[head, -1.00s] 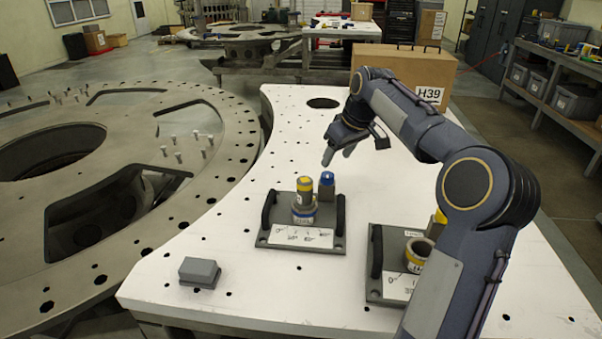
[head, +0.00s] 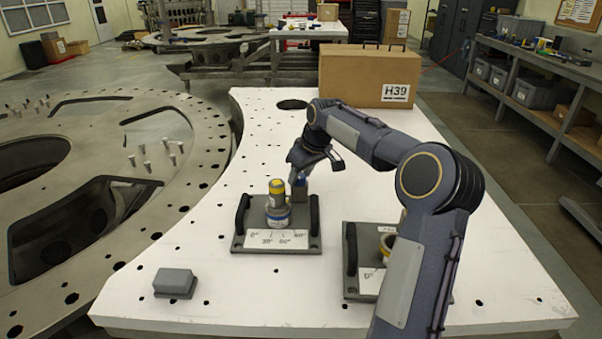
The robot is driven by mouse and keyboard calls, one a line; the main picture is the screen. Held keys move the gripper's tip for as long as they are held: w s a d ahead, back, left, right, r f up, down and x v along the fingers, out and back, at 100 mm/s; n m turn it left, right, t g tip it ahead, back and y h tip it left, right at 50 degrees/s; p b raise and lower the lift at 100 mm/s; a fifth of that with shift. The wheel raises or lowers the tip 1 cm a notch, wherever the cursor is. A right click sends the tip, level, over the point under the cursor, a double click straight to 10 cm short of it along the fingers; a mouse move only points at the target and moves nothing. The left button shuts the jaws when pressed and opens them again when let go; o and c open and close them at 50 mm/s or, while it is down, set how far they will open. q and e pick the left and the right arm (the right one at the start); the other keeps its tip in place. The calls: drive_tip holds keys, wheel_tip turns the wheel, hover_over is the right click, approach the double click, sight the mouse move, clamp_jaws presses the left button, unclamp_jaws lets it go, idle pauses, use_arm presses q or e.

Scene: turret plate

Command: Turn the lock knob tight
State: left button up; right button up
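A grey fixture plate (head: 296,240) with two black handles lies on the white table. On it stands a grey post with a yellow cap (head: 276,186) in a blue-banded round base (head: 278,214), behind a white angle scale (head: 275,239). Just behind and right of it is a small grey block with a blue-topped knob (head: 300,182). My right gripper (head: 297,174) points down at this knob, with its fingers at the knob's top. The fingers partly hide the knob, and I cannot tell whether they grip it. My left gripper is out of view.
A second fixture plate (head: 350,283) stands to the right, partly hidden by my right arm. A grey block (head: 175,282) lies at the front left. A cardboard box marked H39 (head: 350,75) stands at the back. A large drilled ring (head: 190,150) is left of the table.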

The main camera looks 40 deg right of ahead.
drive_tip(key=c, duration=0.6)
drive_tip(key=shift+m, duration=0.4)
drive_tip(key=m+h, duration=0.1)
drive_tip(key=m, duration=0.2)
drive_tip(key=shift+a+r+m+h, duration=0.1)
drive_tip(key=shift+a+m+h, duration=0.1)
drive_tip(key=shift+m+h, duration=0.2)
drive_tip(key=m, duration=0.2)
drive_tip(key=m+g+h, duration=0.1)
drive_tip(key=m, duration=0.1)
drive_tip(key=shift+w+h, duration=0.1)
drive_tip(key=shift+h, duration=0.2)
drive_tip(key=m, duration=0.2)
drive_tip(key=m+g+h+p, duration=0.1)
drive_tip(key=m, duration=0.2)
drive_tip(key=shift+w+a+g, duration=0.1)
drive_tip(key=shift+a+g, duration=0.05)
drive_tip(key=shift+g, duration=0.15)
drive_tip(key=m+g+p, duration=0.1)
drive_tip(key=m, duration=0.3)
drive_tip(key=shift+w+h, duration=0.1)
drive_tip(key=shift+h, duration=0.2)
drive_tip(key=shift+m+g, duration=0.3)
